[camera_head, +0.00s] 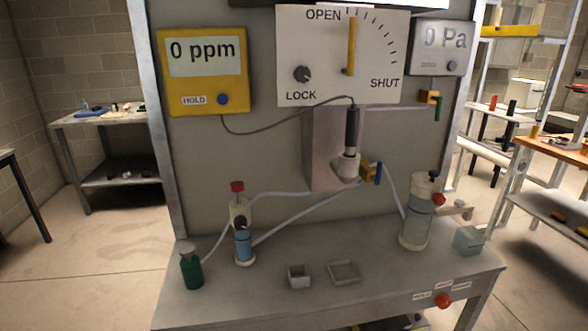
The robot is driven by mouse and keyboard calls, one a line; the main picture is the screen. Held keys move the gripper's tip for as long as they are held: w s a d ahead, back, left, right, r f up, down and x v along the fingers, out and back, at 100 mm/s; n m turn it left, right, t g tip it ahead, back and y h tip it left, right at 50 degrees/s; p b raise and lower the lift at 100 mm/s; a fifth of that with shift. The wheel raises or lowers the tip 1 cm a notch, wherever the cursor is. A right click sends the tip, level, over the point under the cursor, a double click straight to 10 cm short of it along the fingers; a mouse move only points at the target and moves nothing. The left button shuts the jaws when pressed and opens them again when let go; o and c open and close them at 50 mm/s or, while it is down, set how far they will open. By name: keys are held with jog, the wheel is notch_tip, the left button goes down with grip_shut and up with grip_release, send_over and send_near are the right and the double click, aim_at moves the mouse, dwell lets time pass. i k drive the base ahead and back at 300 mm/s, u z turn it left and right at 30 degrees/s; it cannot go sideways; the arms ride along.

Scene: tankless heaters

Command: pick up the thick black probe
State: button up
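The thick black probe (352,128) stands upright at the middle of the panel. Its lower end sits in a white fitting (347,166) in front of a grey box (322,150). A thin dark cable runs from the probe's top to the yellow meter (203,72), which reads 0 ppm. My gripper is not in view, and nothing is seen touching the probe.
Below the probe, the bench (300,312) carries a blue-filled column (243,247), a green bottle (192,267), two small trays and a larger clear vessel (416,226). White tubes cross behind them.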

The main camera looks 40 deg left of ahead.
aim_at(354, 113)
jog(key=k, duration=0.65)
jog(key=u, duration=0.95)
jog(key=i, duration=0.6)
jog(key=u, duration=0.05)
